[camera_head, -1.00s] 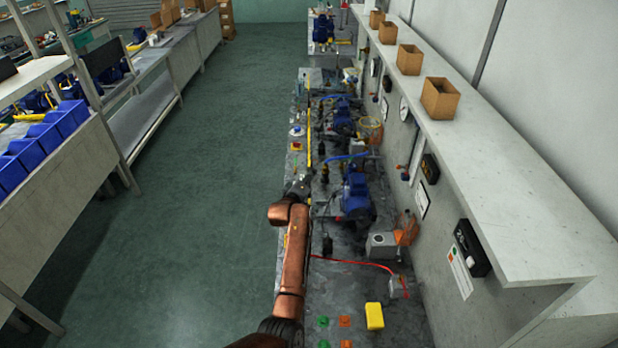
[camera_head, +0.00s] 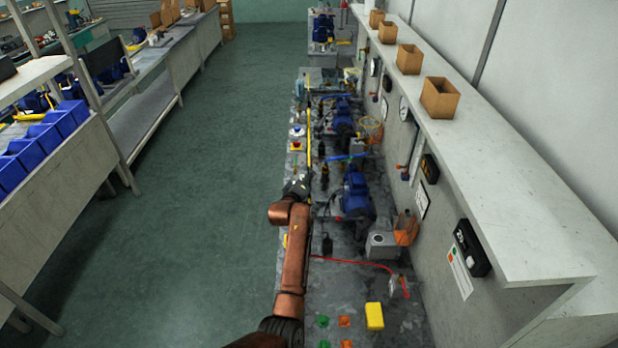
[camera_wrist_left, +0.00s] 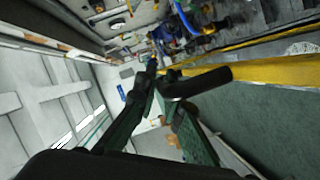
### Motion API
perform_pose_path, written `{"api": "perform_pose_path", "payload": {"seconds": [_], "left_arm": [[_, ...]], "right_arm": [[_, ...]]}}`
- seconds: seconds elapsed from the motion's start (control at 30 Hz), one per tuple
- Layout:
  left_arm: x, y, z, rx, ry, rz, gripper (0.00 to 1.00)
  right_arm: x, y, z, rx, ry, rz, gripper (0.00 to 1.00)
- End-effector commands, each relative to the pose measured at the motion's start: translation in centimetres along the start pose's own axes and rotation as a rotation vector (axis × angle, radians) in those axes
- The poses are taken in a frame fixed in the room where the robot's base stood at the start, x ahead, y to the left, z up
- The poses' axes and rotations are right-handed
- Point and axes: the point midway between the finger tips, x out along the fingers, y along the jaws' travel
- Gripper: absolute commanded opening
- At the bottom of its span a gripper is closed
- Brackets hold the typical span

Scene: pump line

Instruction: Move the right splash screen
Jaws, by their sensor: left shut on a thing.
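The right splash screen shows in the head view as a thin upright panel seen almost edge-on, with a yellow edge (camera_head: 309,145) along the bench's aisle side. In the left wrist view its yellow edge (camera_wrist_left: 265,68) runs from the middle to the right. My left gripper (camera_head: 297,187) is at the near end of that edge, over the bench's aisle side. In the left wrist view the gripper (camera_wrist_left: 160,100) is shut around a dark bar-shaped handle (camera_wrist_left: 205,82) beside the yellow edge. The exact contact is partly hidden. My right gripper is not in view.
Blue pumps (camera_head: 356,195) stand on the bench close to the right of my left gripper. A red-topped button box (camera_head: 297,146) sits beyond it. A yellow block (camera_head: 374,316) lies near. A shelf (camera_head: 500,190) overhangs the right side. The green aisle floor (camera_head: 200,220) is clear.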

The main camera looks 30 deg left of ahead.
Motion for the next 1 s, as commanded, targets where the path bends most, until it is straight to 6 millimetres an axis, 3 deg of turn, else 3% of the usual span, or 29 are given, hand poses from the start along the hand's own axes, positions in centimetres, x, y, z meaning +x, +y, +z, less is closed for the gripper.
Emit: {"api": "perform_pose_path", "payload": {"seconds": [0.33,0.7,0.83,1.0], "left_arm": [[0.1,-0.7,0.4,0.0,-0.002,-0.004,0.0],[2.2,-9.1,5.6,0.0,-0.005,-0.006,0.0],[2.7,-10.7,6.6,0.001,-0.003,-0.005,0.0],[2.8,-11.2,6.9,0.0,-0.002,-0.003,0.0]], "right_arm": [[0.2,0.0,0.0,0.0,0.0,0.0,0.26],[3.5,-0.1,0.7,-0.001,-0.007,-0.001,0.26],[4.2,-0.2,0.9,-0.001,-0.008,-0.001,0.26],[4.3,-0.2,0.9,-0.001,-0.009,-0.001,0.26]]}}
